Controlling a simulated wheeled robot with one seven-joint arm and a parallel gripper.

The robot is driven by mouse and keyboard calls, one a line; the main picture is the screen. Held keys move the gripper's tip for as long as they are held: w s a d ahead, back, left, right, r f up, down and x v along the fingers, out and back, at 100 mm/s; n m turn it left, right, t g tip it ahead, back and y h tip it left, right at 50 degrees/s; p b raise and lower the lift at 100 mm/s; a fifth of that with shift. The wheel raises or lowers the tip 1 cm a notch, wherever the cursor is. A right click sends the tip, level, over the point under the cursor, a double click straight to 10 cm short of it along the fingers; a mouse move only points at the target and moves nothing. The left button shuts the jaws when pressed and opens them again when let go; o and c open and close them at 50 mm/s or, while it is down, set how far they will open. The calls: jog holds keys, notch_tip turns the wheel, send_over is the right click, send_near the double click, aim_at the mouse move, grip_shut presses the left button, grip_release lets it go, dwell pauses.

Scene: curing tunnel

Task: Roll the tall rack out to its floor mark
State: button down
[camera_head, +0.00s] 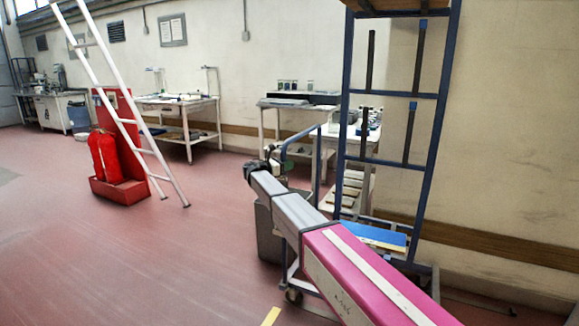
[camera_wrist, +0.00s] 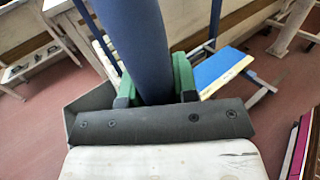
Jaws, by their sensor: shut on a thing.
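The tall rack (camera_head: 430,130) is a blue open metal frame on castors, standing right of centre near the wall. A blue tube handle stands out from its left side. My gripper (camera_head: 278,150) is at this handle, at the end of my arm. In the wrist view my gripper (camera_wrist: 155,92) has its green-padded fingers on both sides of the thick blue tube (camera_wrist: 138,45), shut on it. A blue board (camera_head: 375,236) lies low in the rack. A yellow strip (camera_head: 271,316) on the floor shows at the bottom edge; I cannot tell whether it is the floor mark.
A white ladder (camera_head: 118,110) leans at the left by a red stand (camera_head: 122,190) with red extinguishers (camera_head: 104,158). Work tables (camera_head: 185,103) line the back wall. A grey bin-like box (camera_head: 268,232) is beside the rack, partly behind my arm. The red floor at left centre is clear.

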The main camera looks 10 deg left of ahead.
jog(key=shift+w+a, duration=0.1)
jog(key=shift+a, duration=0.1)
jog(key=c, duration=0.9)
grip_release()
jog(key=shift+a, duration=0.1)
jog(key=v, duration=1)
jog(key=shift+s+a, duration=0.25)
jog(key=shift+s, duration=0.05)
